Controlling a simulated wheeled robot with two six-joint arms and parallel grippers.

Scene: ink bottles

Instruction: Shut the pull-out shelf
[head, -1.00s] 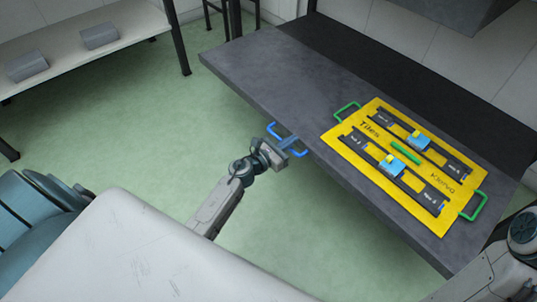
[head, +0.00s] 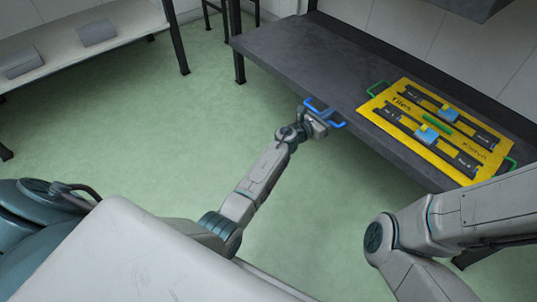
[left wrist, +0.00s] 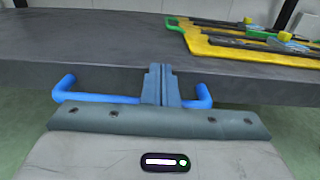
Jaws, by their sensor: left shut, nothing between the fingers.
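The pull-out shelf (head: 300,62) is a dark grey slab with a blue handle (head: 311,103) on its front edge. My left gripper (head: 328,119) is at the handle. In the left wrist view its fingers (left wrist: 161,82) are shut together with nothing between them. They overlap the handle bar, between its two ends, and their tips appear at the shelf's front face; contact cannot be told for certain. My right arm comes in at the lower right, its gripper out of view.
A yellow board (head: 398,105) with green handles, dark rails and blue blocks lies on the right part of the shelf. A white rack (head: 120,35) with grey blocks stands at the left. The green floor (head: 150,120) between is clear.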

